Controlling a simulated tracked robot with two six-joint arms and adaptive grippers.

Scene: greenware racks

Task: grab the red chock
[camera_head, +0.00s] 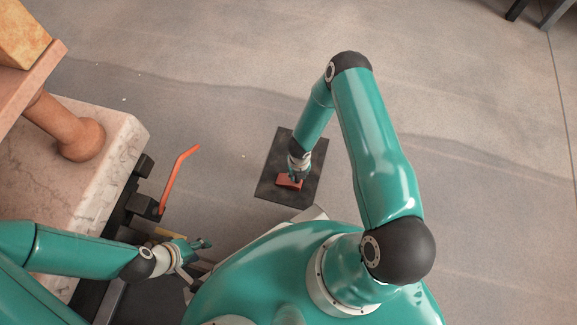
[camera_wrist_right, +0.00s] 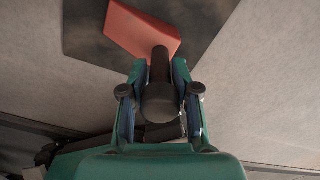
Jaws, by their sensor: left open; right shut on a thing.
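The red chock (camera_head: 286,181) is a small wedge-like block over the dark square mat (camera_head: 303,150) on the floor. It also shows in the right wrist view (camera_wrist_right: 140,30), with a dark round-ended handle (camera_wrist_right: 160,100) reaching from it toward my wrist. My right gripper (camera_head: 297,175) is above the mat. In the right wrist view its fingers (camera_wrist_right: 160,75) are closed on either side of the dark handle. I cannot tell whether the chock touches the mat. My left gripper (camera_head: 205,243) is open and empty, well left of the mat.
A pale stone-like block (camera_head: 110,128) with a clay-coloured post (camera_head: 75,135) stands at the left. An orange-red bent lever (camera_head: 176,177) rises from dark fittings (camera_head: 145,205) between it and the mat.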

